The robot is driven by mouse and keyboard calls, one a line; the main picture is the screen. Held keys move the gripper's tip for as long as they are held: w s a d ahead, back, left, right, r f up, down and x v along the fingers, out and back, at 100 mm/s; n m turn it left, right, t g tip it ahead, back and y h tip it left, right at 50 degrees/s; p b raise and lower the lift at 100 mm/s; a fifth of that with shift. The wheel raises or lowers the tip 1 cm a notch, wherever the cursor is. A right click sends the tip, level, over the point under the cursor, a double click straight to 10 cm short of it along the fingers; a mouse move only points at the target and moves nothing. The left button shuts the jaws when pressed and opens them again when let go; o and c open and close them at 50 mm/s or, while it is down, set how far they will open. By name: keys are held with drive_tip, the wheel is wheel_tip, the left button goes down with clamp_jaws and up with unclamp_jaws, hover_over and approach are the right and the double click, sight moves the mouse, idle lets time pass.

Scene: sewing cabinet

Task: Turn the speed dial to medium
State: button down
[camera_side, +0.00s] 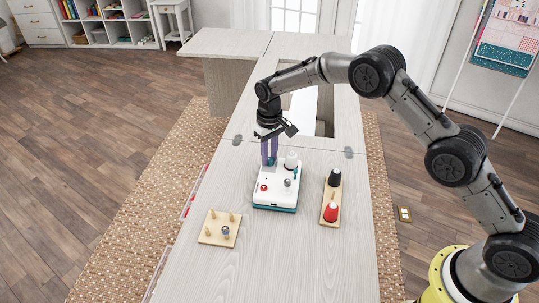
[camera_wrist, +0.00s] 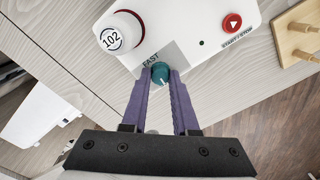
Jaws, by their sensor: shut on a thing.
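The speed dial (camera_wrist: 160,71) is a small teal knob with a white pointer mark, seen in the wrist view on a grey panel of the white machine (camera_wrist: 190,25). The word "FAST" is printed beside it; other dial labels are hidden. My gripper (camera_wrist: 161,78) has its purple fingers on both sides of the dial and is shut on it. In the side view, my gripper (camera_side: 269,164) points down at the back left of the white machine (camera_side: 276,190), which has a teal base.
A wooden peg board (camera_side: 211,238) lies front left. A stand with black and red cones (camera_side: 331,212) is at right. The table front (camera_side: 285,265) is clear.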

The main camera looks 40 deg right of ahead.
drive_tip(key=m, duration=0.3)
drive_tip(key=shift+m, duration=0.4)
drive_tip(key=m, duration=0.4)
drive_tip(key=shift+m, duration=0.3)
drive_tip(key=m, duration=0.4)
drive_tip(key=shift+d, duration=0.1)
drive_tip(key=shift+r+m, duration=0.1)
drive_tip(key=shift+m, duration=1.7)
drive_tip(key=c, duration=0.7)
unclamp_jaws()
